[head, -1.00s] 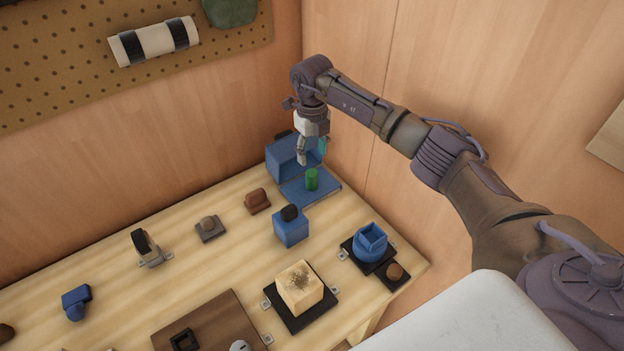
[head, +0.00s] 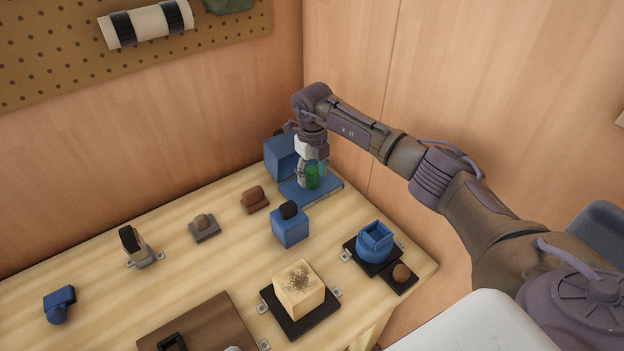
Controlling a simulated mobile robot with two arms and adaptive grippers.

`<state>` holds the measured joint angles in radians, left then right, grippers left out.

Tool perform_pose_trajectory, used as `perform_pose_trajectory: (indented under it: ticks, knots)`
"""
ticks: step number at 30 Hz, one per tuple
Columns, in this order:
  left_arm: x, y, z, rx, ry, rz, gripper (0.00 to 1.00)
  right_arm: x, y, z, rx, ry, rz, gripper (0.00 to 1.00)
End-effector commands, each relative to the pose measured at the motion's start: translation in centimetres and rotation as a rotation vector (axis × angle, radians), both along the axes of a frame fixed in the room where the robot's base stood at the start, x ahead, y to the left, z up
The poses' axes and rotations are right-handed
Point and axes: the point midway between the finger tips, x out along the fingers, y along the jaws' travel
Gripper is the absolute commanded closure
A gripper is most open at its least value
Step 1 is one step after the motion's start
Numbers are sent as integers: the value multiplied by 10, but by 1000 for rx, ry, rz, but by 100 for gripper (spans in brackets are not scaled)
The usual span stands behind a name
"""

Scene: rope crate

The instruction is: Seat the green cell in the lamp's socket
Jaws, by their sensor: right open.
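The green cell (head: 313,178) stands upright on a flat blue plate (head: 318,190) in front of a taller blue block at the back corner of the bench. My right gripper (head: 312,171) points down over the cell, with its open fingers on either side of it. I cannot tell whether they touch the cell. A blue open-topped holder (head: 374,243) on a black base stands at the right end of the bench. I cannot tell for certain which part is the lamp's socket. My left gripper is not in view.
A blue box with a dark knob (head: 290,226) stands in front of the plate. Brown and grey pieces lie to the left. A wooden wall rises close behind the plate.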

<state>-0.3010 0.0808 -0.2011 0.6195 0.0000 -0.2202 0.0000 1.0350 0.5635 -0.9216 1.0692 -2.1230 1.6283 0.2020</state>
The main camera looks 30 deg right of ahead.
Motion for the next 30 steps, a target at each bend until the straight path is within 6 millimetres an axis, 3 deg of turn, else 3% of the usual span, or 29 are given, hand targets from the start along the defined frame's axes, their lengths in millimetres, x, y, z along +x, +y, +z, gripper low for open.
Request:
perform_pose_trajectory:
  ticks: [2, 12, 30]
  knots:
    - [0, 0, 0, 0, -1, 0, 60, 0, 0, 0, 0, 0, 0, 46]
    - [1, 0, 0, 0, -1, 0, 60, 0, 0, 0, 0, 0, 0, 100]
    - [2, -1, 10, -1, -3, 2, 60, 0, 0, 13, -1, -1, 1, 100]
